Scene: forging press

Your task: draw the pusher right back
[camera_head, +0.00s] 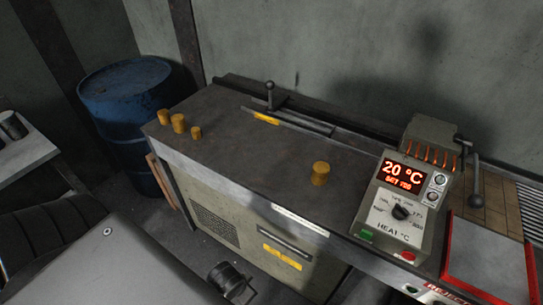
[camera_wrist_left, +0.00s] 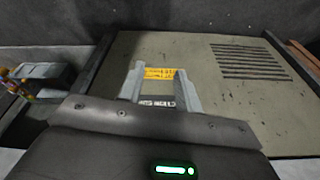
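The pusher's upright lever with a dark ball knob (camera_head: 270,90) stands at the left part of a long slotted rail (camera_head: 300,122) along the back of the bench. I take this lever to be the pusher's handle. A yellow label lies just in front of it. No gripper touches it. My left gripper (camera_wrist_left: 161,78) shows in the left wrist view, its two grey fingers apart with nothing held between them. It faces the bench's cabinet front, with a yellow label beyond the fingers. My right gripper is in neither view.
Several brass-coloured billets (camera_head: 178,123) stand at the bench's left end, and one billet (camera_head: 320,173) stands mid-bench. A heater control box (camera_head: 404,205) reads 20 °C at the right. A red-edged tray (camera_head: 490,258) is beside it. A blue drum (camera_head: 125,95) stands left.

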